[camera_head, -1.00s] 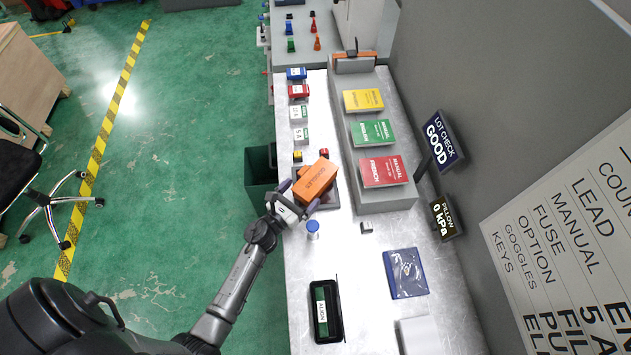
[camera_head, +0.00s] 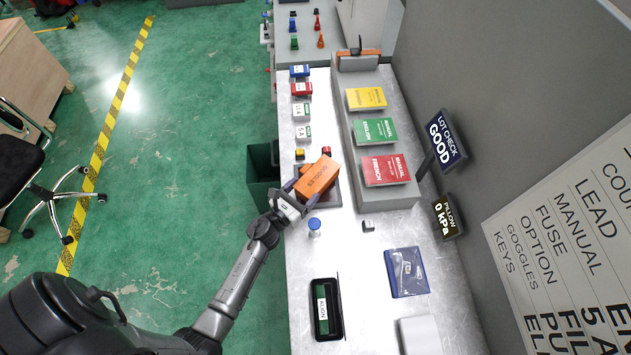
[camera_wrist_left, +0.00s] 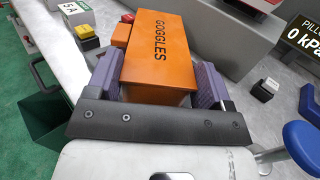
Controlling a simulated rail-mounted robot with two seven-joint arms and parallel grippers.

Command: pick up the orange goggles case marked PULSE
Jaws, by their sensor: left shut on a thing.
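The orange goggles case (camera_head: 317,177) is a box above a dark tray (camera_head: 333,199) on the bench. In the left wrist view the case (camera_wrist_left: 158,48) shows the word GOGGLES on its top; no PULSE mark is readable. My left gripper (camera_head: 298,197) is shut on the case, with its purple finger pads on either side (camera_wrist_left: 152,86). A second orange piece (camera_wrist_left: 122,34) shows just behind the case in the left wrist view; the rest of it is hidden. My right gripper is not in view.
Yellow, green and red manuals (camera_head: 386,170) lie on a raised grey shelf (camera_head: 390,202) at the right. A blue-capped bottle (camera_head: 314,228) stands nearby. A green bin (camera_head: 262,176) stands beside the bench.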

